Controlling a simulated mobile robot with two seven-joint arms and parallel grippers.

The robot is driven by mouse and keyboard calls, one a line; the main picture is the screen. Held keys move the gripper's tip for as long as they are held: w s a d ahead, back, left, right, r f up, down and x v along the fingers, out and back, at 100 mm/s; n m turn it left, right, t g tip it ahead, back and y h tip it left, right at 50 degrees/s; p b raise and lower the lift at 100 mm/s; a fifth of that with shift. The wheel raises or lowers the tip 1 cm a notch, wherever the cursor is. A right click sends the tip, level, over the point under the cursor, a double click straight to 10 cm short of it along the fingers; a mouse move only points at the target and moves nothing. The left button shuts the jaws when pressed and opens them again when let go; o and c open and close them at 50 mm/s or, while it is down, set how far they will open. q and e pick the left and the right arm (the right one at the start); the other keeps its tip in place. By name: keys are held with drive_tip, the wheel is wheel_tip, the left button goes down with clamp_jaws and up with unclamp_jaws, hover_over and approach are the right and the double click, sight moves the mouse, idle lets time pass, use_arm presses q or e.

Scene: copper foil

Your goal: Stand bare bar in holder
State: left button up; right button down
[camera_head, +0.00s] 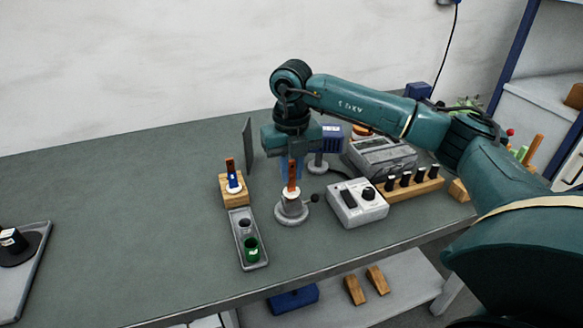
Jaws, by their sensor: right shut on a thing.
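A copper-coloured bar (292,177) stands upright between the fingers of my right gripper (291,168), which is shut on it. The bar's lower end is at the top of a round grey holder (291,212) with a dark side knob; I cannot tell whether it is seated or just above. A second copper-coloured bar (230,164), with a blue part and a white disc low on it, stands upright in a wooden block (234,199) to the left. My left gripper is not in view.
A grey tray (240,226) with a green cup and a grey cup lies in front of the block. A white box with a knob (357,204), a wooden rack (411,187) and a grey instrument (382,158) stand right. A dark upright panel (247,145) stands behind. The table's left middle is clear.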

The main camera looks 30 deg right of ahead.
drive_tip(key=shift+f, duration=0.15)
drive_tip(key=shift+f+b, duration=0.35)
drive_tip(key=shift+f, duration=0.05)
drive_tip(key=c, duration=1.3)
unclamp_jaws()
drive_tip(key=shift+r, duration=0.1)
